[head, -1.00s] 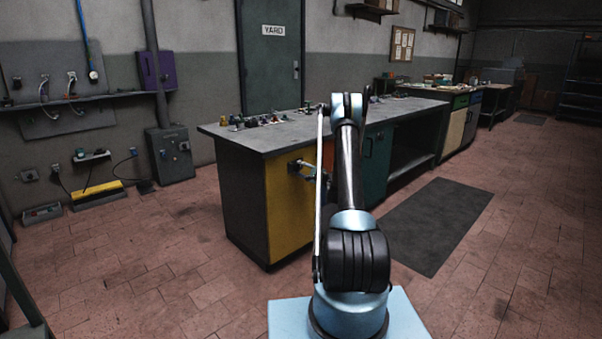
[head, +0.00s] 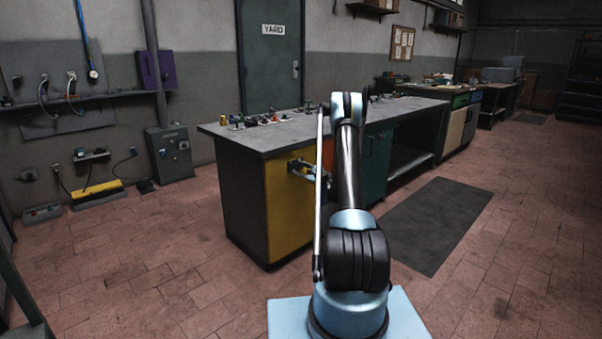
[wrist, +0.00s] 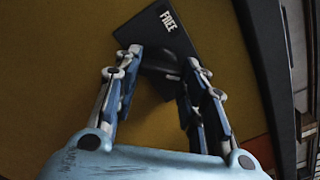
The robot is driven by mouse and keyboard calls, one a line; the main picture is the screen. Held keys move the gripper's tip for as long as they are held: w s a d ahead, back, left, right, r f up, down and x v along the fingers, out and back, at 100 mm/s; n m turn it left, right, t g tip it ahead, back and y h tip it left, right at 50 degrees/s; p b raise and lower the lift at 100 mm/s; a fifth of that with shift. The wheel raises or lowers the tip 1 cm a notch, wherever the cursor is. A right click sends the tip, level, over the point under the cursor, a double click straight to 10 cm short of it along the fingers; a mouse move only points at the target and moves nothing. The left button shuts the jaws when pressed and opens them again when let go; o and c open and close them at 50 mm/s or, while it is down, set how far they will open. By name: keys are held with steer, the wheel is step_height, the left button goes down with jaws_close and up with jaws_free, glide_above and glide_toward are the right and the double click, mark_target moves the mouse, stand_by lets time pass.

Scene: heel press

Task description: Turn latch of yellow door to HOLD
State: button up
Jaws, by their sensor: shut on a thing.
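The yellow door (head: 289,212) is on the near end of the long bench and is closed. It fills most of the wrist view (wrist: 60,80). A dark plate marked FREE (wrist: 150,33) is on the door, tilted in the wrist view. The dark latch (wrist: 160,68) shows between the fingertips, partly hidden by them. My gripper (wrist: 166,58) is shut on the latch, one finger on each side. In the head view my gripper (head: 298,166) is at the upper part of the yellow door, partly behind my arm. I see no HOLD mark.
The grey bench top (head: 280,136) above the door carries several small objects. A teal door (head: 377,168) is further right on the bench. A dark floor mat (head: 435,222) lies to the right. The floor in front of the bench is clear.

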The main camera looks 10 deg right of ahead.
steer(key=shift+d, duration=0.1)
steer(key=o, duration=1.1)
steer(key=shift+c, duration=0.2)
steer(key=v, duration=1.1)
steer(key=shift+s+d, duration=0.2)
steer(key=shift+s, duration=0.1)
steer(key=shift+f, duration=0.1)
